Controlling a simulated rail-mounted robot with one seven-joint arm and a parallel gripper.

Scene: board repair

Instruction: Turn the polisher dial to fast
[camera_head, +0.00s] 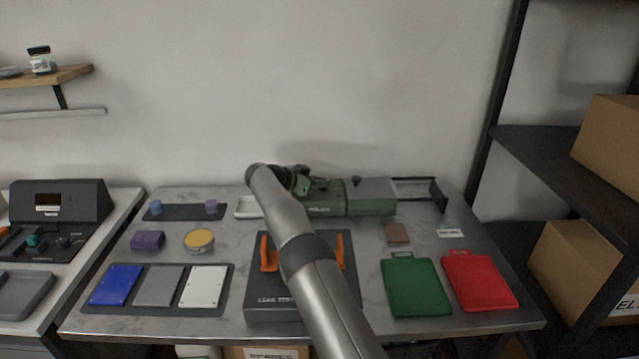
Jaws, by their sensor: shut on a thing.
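The green polisher (372,203) lies along the back of the table, with a grey top part and a dark end frame on its right. My arm reaches up from the front and bends at the wrist near the polisher's left end. My gripper (301,181) is at that left end, small and dark, partly covered by my wrist. It is shut on the polisher dial. The dial itself and its setting are hidden or too small to make out.
The leak test box (275,305) with orange clamps stands under my arm. A green board (414,285) and a red board (478,281) lie to the right. A yellow-topped tin (199,240), a purple block (147,240) and a tray of plates (228,306) lie left.

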